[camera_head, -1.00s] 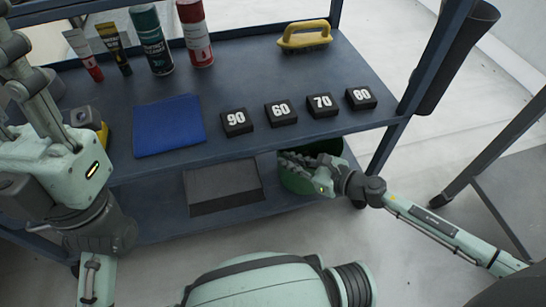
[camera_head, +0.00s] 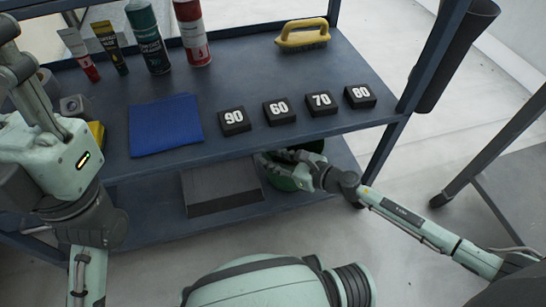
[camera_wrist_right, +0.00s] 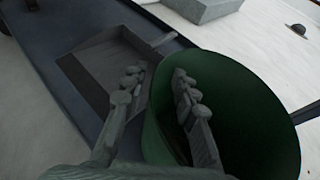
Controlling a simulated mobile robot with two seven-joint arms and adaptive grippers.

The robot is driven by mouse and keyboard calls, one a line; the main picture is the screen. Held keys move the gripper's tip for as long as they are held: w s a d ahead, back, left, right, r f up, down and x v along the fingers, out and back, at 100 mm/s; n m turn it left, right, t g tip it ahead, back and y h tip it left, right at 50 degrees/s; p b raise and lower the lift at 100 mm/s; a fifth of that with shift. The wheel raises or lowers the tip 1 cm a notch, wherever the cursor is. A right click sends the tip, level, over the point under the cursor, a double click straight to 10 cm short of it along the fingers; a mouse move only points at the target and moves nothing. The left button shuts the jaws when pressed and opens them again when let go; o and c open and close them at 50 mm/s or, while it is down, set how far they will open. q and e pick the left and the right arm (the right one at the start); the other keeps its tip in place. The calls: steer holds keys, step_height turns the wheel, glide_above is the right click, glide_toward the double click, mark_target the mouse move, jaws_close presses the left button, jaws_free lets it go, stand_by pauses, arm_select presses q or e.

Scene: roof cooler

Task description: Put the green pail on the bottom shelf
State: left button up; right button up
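The green pail (camera_head: 284,183) is at the right end of the bottom shelf (camera_head: 150,205), partly hidden under the upper shelf. In the right wrist view the pail (camera_wrist_right: 245,115) shows its open mouth. My right gripper (camera_head: 290,158) is at the pail's rim. In the right wrist view its fingers (camera_wrist_right: 156,80) stand apart, one outside the pail and one inside its mouth, with gaps beside the rim. The pail's base is hidden, so I cannot tell whether it rests on the shelf. My left arm is at the left; its fingers are out of view.
A grey dustpan-like tray (camera_head: 220,185) lies on the bottom shelf left of the pail. The upper shelf (camera_head: 350,65) overhangs it and carries numbered blocks, a blue cloth (camera_head: 165,125), a brush and bottles. A shelf post (camera_head: 385,150) stands right of the pail.

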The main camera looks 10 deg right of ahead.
steer(key=v, duration=1.2)
